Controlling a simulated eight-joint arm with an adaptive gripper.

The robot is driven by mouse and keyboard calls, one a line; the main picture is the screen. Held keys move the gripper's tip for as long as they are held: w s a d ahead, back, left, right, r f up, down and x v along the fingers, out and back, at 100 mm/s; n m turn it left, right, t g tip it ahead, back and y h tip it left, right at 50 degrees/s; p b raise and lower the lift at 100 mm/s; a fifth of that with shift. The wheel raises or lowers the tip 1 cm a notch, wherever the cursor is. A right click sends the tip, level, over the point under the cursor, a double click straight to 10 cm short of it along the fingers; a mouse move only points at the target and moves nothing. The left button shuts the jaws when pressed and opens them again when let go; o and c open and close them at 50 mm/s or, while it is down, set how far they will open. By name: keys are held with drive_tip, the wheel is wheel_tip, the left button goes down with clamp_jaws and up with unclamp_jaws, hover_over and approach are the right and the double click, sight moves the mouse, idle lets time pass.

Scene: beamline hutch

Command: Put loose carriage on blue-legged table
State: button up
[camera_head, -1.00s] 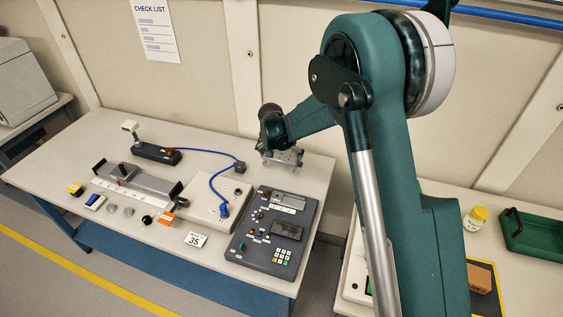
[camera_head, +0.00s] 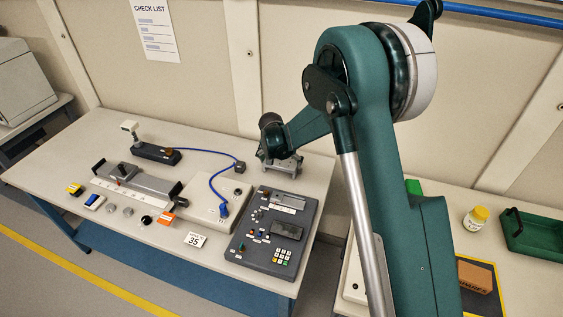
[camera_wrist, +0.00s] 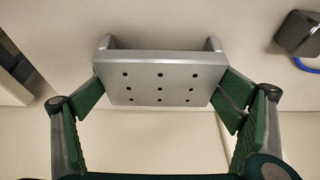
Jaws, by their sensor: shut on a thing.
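The loose carriage is a silver-grey block with a plate of several dark holes (camera_wrist: 160,98), seen close up in the wrist view. My gripper (camera_wrist: 160,88) is shut on it, with a green-padded finger at each side. In the head view the carriage (camera_head: 285,167) is at the back right part of the blue-legged table (camera_head: 75,155), level or nearly so. I cannot tell whether it touches the tabletop. My wrist hides part of it, and my fingers are hard to make out there.
A grey control panel (camera_head: 269,233) lies in front of the carriage. A pale box (camera_head: 208,203) with a blue cable (camera_head: 213,181) and a small dark block (camera_head: 239,167) are to its left. A rail (camera_head: 146,180) stands farther left. A second table holds a green tray (camera_head: 533,230).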

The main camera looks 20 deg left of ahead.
drive_tip(key=o, duration=1)
drive_tip(key=shift+f, duration=0.1)
drive_tip(key=shift+o, duration=0.2)
drive_tip(key=shift+r, duration=0.25)
drive_tip(key=p+v, duration=0.1)
drive_tip(key=v, duration=1.1)
drive_tip(key=shift+s+f, duration=0.1)
